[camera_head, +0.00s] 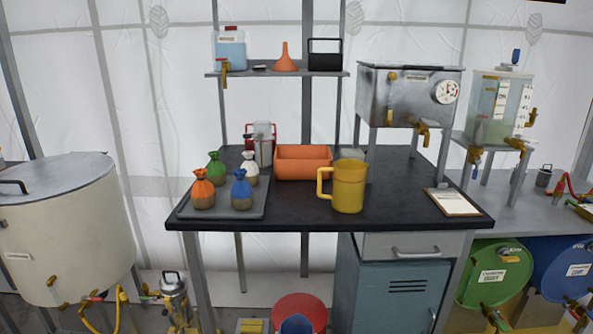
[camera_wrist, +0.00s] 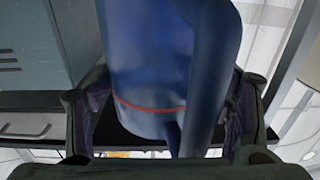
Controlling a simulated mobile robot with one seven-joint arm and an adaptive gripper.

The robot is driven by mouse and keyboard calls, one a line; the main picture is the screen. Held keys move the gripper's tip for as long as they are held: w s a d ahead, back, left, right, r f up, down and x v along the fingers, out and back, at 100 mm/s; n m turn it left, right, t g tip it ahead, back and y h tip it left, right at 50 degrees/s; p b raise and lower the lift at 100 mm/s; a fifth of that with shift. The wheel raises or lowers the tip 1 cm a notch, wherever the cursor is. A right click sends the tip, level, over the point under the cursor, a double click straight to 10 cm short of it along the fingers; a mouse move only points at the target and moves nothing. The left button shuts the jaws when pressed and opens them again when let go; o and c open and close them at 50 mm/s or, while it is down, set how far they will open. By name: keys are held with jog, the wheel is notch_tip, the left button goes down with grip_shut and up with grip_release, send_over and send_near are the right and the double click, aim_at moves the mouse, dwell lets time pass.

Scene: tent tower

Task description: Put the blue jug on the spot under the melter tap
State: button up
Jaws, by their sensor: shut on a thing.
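A blue jug (camera_wrist: 150,65) with a thin red line around it fills the middle of the wrist view. My gripper (camera_wrist: 166,115) is shut on it, one finger at each side. A blue round shape (camera_head: 297,324) at the bottom edge of the head view looks like the same jug, in front of the black table; my gripper is not visible there. The metal melter (camera_head: 408,95) with a dial stands on legs at the table's back right. Its brass tap (camera_head: 424,130) hangs at its lower front, above the tabletop. I cannot make out a marked spot beneath it.
The black table (camera_head: 320,210) holds a yellow jug (camera_head: 349,187), an orange bin (camera_head: 303,163), a tray (camera_head: 245,212) with several tied bags, and a clipboard (camera_head: 453,202) at the right. Tabletop between yellow jug and clipboard looks clear. A red disc (camera_head: 300,305) is below the front edge.

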notch_tip(320, 180, down, 13)
jog(key=s, duration=0.1)
jog(key=shift+s+h, duration=0.3)
dwell(0.4)
jog(key=shift+s, duration=0.15)
